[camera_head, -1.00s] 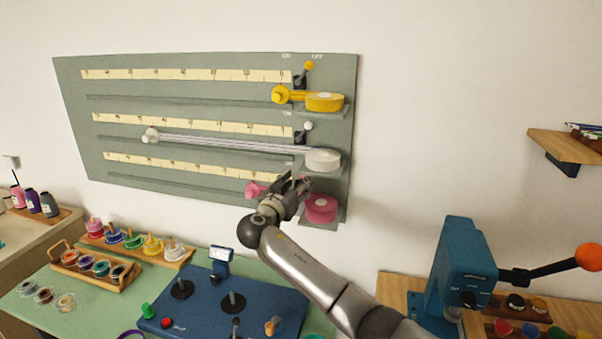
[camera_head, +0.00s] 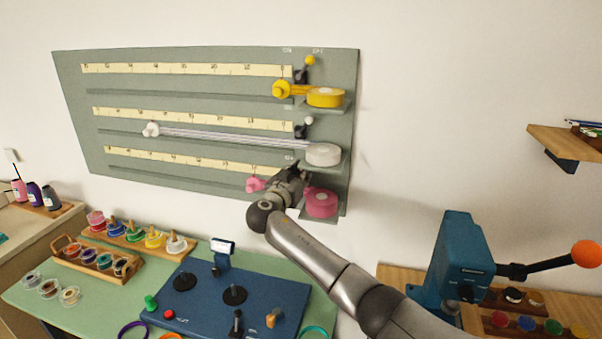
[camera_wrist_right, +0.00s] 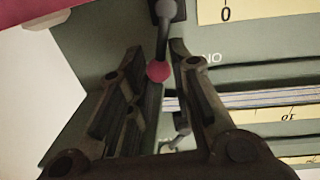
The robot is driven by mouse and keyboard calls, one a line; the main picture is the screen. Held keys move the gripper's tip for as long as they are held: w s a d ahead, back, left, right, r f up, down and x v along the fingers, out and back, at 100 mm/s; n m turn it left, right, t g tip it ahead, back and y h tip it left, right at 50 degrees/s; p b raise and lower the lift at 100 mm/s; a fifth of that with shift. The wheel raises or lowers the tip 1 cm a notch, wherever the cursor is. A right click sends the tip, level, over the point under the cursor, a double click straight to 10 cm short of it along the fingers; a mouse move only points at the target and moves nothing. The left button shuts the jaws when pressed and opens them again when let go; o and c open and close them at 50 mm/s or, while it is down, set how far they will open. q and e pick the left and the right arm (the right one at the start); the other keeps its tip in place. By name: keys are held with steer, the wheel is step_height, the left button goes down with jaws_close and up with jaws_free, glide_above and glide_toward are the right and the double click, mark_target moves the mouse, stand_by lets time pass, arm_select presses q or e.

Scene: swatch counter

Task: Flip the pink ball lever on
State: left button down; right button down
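The pink ball lever shows in the right wrist view as a red-pink ball (camera_wrist_right: 158,71) on a dark grey stem running up to a pivot on the grey-green wall panel. My right gripper (camera_wrist_right: 157,48) is open, with one finger on each side of the ball and visible gaps; I see no clear grip. In the head view my right gripper (camera_head: 296,176) is at the panel's lower right, beside the pink spool (camera_head: 321,203), and hides the pink lever. An "ON" mark appears upside down right of the ball in the wrist view. My left gripper is out of view.
Above are the white lever (camera_head: 306,122) by the white spool (camera_head: 323,154) and the yellow lever (camera_head: 309,60) by the yellow spool (camera_head: 325,97). A pink pull end (camera_head: 256,184) is left of my gripper. A blue machine (camera_head: 462,262) stands at right.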

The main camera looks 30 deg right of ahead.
steer(key=shift+f, duration=0.35)
steer(key=shift+w+a+f+n+t+b, duration=0.2)
steer(key=shift+w+a+n+b, duration=0.3)
steer(key=shift+n+b, duration=1.3)
steer(key=shift+w+a+f+n+t+b, duration=0.15)
steer(key=shift+w+a+n+b, duration=0.3)
steer(key=shift+n+b, duration=1.35)
steer(key=shift+w+a+f+n+t+b, duration=0.1)
steer(key=shift+w+a+n+t+b, duration=0.4)
steer(key=shift+n+b, duration=1.3)
steer(key=shift+w+d+r+n+g+p, duration=0.1)
steer(key=shift+w+n+g+p, duration=0.15)
steer(key=shift+n+p, duration=0.2)
